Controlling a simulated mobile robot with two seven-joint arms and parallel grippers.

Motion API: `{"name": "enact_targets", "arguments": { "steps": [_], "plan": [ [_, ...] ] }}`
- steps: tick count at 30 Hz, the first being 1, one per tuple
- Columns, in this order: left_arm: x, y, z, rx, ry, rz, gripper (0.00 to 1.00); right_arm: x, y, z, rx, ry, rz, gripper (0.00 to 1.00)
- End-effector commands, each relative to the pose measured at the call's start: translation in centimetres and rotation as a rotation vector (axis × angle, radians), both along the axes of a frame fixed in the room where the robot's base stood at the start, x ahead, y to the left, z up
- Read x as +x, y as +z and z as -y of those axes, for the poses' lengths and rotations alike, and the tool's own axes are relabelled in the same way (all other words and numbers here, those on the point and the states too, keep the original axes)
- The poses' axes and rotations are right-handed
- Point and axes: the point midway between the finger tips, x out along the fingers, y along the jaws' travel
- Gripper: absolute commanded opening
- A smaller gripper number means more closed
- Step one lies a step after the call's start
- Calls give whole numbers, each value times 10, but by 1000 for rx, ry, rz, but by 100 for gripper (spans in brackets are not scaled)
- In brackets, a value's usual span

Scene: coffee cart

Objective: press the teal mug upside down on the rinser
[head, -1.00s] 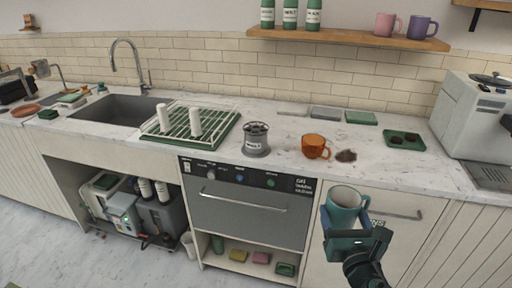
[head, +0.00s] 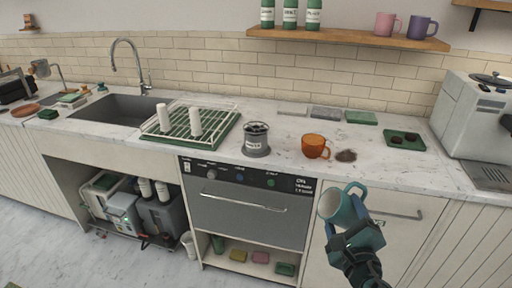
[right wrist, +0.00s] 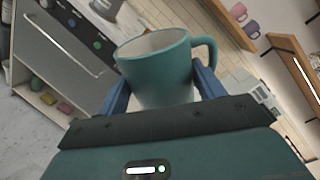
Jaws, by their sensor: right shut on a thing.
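The teal mug (head: 345,208) is in my right gripper (head: 352,226), held in front of the counter's front edge at the right. It is tilted, with its opening towards the left and its handle at the top. The right wrist view also shows the mug (right wrist: 158,72) between the two blue fingers of my right gripper (right wrist: 162,90), which are shut on its sides. The rinser (head: 256,141), a metal cylinder with a dark spoked top and a label, stands upright on the counter, left of and beyond the mug. Its top is clear. My left gripper is out of view.
A green tray (head: 413,138) and a machine (head: 474,113) are further right. The counter before the rinser is clear.

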Motion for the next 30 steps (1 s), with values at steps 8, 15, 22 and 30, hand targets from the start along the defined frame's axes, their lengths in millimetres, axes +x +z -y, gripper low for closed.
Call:
{"name": "enact_targets", "arguments": {
  "steps": [8, 15, 22, 30],
  "plan": [
    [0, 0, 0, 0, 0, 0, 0, 0, 1, 0, -84, 0, 2, 36],
    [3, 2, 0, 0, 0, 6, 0, 1, 2, 0, -258, 0, 5, 36],
    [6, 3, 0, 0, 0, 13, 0, 2, 4, -1, -563, 3, 8, 36],
    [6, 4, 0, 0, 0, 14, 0, 0, 1, 0, -605, -1, 2, 36]
  ]
}}
